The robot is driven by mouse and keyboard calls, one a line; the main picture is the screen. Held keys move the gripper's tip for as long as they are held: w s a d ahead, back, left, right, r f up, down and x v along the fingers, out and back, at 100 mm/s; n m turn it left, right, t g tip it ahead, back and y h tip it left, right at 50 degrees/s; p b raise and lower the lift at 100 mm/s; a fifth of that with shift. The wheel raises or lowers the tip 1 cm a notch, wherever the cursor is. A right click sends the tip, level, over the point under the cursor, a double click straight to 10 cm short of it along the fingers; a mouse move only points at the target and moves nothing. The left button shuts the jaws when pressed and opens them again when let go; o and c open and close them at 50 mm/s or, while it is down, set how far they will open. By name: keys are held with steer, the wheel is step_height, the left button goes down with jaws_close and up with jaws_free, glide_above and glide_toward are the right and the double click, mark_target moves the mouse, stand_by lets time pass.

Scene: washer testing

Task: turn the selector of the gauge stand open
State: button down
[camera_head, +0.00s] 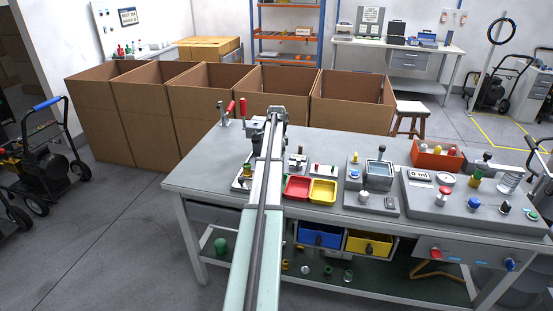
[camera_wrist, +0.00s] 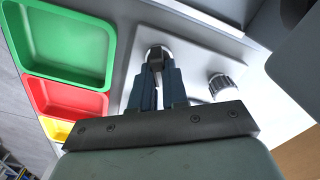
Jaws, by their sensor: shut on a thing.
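In the wrist view, my gripper (camera_wrist: 158,66) points down at a pale grey plate (camera_wrist: 205,58), which seems to be the base of the gauge stand. Its two dark blue fingers are shut on a small round metallic piece (camera_wrist: 158,51), which looks like the selector. The fingers hide most of it, so its turn angle cannot be told. A ribbed silver knob (camera_wrist: 221,84) stands on the plate to the right, apart from the fingers. In the head view, my own arm reaches over the bench and hides the gripper's fingertips and the selector.
Green (camera_wrist: 70,45), red (camera_wrist: 65,98) and yellow (camera_wrist: 57,129) trays lie left of the fingers. The bench (camera_head: 210,165) also carries a red-handled clamp (camera_head: 231,106) and grey instrument panels (camera_head: 430,200) at right. Open cardboard boxes (camera_head: 205,105) stand behind it.

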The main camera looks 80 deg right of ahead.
stand_by(0.4)
steer(key=n, duration=0.5)
steer(key=shift+w+d+n, duration=0.1)
steer(key=shift+n, duration=0.3)
steer(key=n, duration=0.5)
steer(key=shift+w+n, duration=0.15)
steer(key=shift+n, duration=0.25)
steer(key=c, duration=1.1)
jaws_free()
steer(key=shift+c, duration=0.2)
step_height(320, 180, up, 14)
